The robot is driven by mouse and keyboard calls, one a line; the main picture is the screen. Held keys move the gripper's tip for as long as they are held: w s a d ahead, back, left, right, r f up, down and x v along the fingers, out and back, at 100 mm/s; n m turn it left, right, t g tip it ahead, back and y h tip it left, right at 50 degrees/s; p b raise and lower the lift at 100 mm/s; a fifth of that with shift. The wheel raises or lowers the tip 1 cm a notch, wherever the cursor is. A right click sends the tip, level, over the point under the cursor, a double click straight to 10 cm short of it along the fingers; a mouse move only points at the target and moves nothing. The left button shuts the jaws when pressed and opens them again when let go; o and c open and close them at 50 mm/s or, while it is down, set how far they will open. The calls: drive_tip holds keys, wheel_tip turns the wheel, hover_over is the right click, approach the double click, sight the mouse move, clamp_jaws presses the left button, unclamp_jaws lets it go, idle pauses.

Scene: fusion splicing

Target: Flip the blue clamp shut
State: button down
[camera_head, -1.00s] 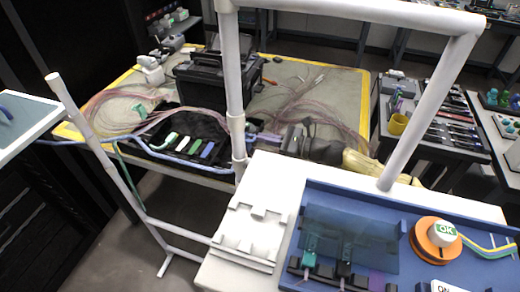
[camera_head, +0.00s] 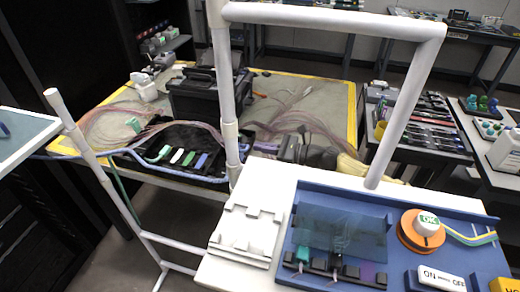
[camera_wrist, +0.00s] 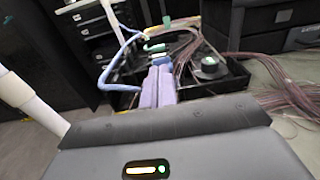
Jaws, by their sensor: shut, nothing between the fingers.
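The blue clamp (camera_head: 201,161) is the rightmost of a row of coloured clamps in the black tray (camera_head: 205,179) on the table, in the head view. It looks like a small slanted bar; I cannot tell how far open it is. My gripper (camera_head: 262,148) is right of the tray, partly hidden behind the white frame post. In the wrist view, its pale purple fingers (camera_wrist: 157,66) are together and empty, pointing toward the clamp row. They hide part of the row, and I cannot pick out the blue clamp there. I cannot tell whether the fingertips touch anything.
A black toolbox (camera_head: 205,93) stands behind the tray, with loose pink cables (camera_head: 290,122) across the table. A blue cable (camera_head: 115,152) runs along the tray's left. A white post (camera_head: 229,130) stands in front. A white cart top with a blue panel (camera_head: 410,218) fills the front right.

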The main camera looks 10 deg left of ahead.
drive_tip(key=s+d, duration=0.1)
drive_tip(key=d, duration=1.4)
drive_tip(key=shift+s+d+r, duration=0.15)
drive_tip(key=shift+s+d, duration=0.05)
drive_tip(key=shift+d, duration=0.1)
